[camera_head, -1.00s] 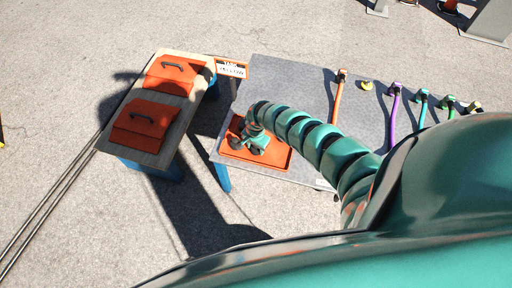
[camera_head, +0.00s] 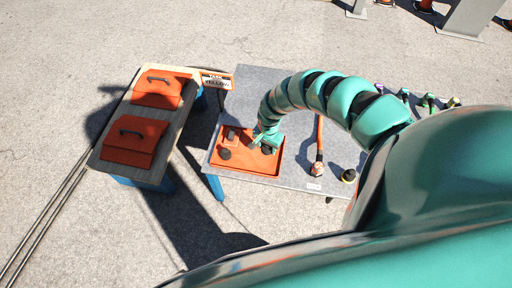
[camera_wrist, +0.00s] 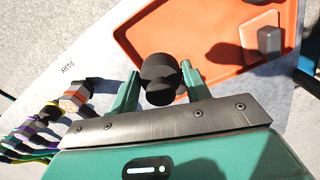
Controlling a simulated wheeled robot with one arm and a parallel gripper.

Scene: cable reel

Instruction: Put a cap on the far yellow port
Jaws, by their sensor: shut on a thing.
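My gripper (camera_wrist: 160,84) is shut on a black round cap (camera_wrist: 158,75), with one finger on each side. In the head view my gripper (camera_head: 264,139) is over the right part of the orange tray (camera_head: 250,167). I cannot tell whether the cap touches the tray. Another dark cap (camera_head: 225,154) lies at the tray's left. The far yellow port is hidden behind my arm.
An orange cable ends in a connector (camera_head: 317,168) right of the tray. A grey block (camera_head: 232,133) stands in the tray. Purple (camera_head: 403,93) and other coloured fittings line the far right. A wooden bench (camera_head: 176,118) with orange lids stands left.

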